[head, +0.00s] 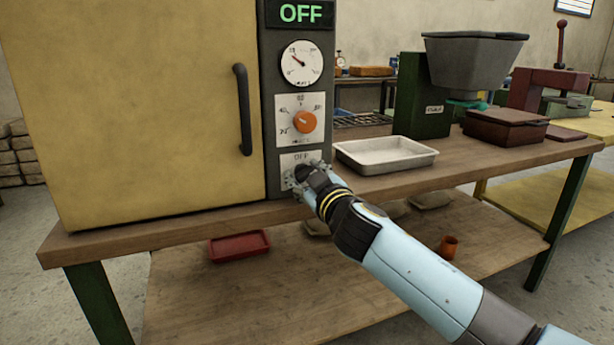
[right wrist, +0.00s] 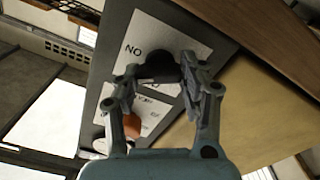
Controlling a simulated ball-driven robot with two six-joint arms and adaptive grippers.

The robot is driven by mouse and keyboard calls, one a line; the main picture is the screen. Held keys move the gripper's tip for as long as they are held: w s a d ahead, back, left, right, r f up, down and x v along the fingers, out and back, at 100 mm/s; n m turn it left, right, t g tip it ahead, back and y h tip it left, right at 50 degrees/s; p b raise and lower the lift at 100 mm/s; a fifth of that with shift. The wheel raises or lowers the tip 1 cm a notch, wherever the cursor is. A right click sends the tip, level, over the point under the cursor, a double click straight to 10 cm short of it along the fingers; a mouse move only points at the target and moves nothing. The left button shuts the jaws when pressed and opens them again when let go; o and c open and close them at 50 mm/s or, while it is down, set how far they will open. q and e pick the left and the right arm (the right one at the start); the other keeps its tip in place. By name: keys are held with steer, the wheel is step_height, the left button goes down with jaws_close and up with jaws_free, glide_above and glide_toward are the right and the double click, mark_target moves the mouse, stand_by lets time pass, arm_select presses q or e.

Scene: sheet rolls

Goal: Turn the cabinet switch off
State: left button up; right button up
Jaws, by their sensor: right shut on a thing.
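The yellow cabinet (head: 130,110) stands on the bench with a dark control panel on its right side. Its green display (head: 301,13) reads OFF. The pale switch plate (head: 290,160) is at the panel's bottom, with an OFF label at its top. My right gripper (head: 305,177) is at this plate and hides most of the switch. In the right wrist view, the fingers of my right gripper (right wrist: 163,84) are shut on the dark switch knob (right wrist: 163,67); an upside-down ON label shows beside it. My left gripper is not in view.
An orange dial (head: 305,122) and a round gauge (head: 301,63) sit above the switch. The door handle (head: 243,110) is to the left. A pale tray (head: 386,154) lies close to the right; a hopper machine (head: 475,60) stands beyond it.

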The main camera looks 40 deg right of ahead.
steer(key=n, duration=0.6)
steer(key=shift+a, duration=0.1)
steer(key=n, duration=0.3)
steer(key=n+p, duration=0.1)
steer(key=n, duration=0.1)
steer(key=shift+f+n, duration=0.2)
steer(key=shift+n, duration=0.2)
steer(key=o, duration=1.2)
steer(key=shift+c, duration=0.2)
steer(key=v, duration=1.2)
